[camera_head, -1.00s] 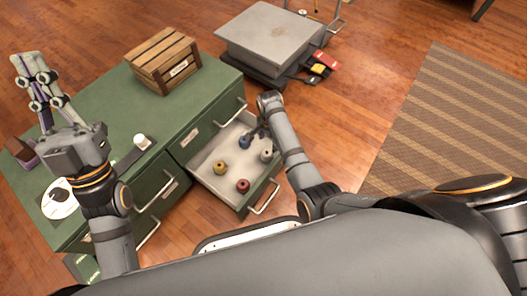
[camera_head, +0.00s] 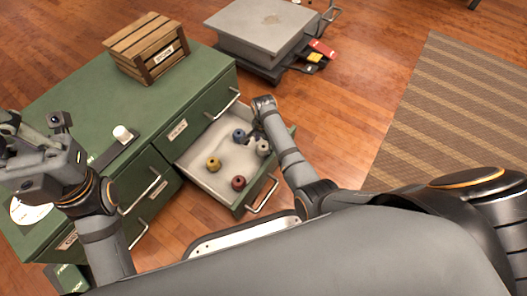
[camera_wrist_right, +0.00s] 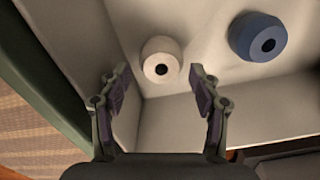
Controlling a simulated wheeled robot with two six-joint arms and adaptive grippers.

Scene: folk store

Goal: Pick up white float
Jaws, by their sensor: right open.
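The white float (camera_head: 263,148) sits in the open drawer (camera_head: 209,181), near its right wall. In the right wrist view, the white float (camera_wrist_right: 161,58) is a round piece with a dark hole, just beyond the fingertips. My right gripper (camera_wrist_right: 160,76) is open and empty, its two fingers on either side of the line to the float. In the head view, the right gripper (camera_head: 256,134) reaches down into the drawer, partly hidden by its wrist. My left gripper (camera_head: 35,122) is over the cabinet's left end, partly cut off by the frame edge.
A blue float (camera_wrist_right: 258,36) lies to the right of the white one in the wrist view. A yellow float (camera_head: 214,163) and a red float (camera_head: 238,182) lie in the drawer. The drawer wall (camera_wrist_right: 75,45) is close to the left finger. A crate (camera_head: 147,47) stands on the green cabinet (camera_head: 75,84).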

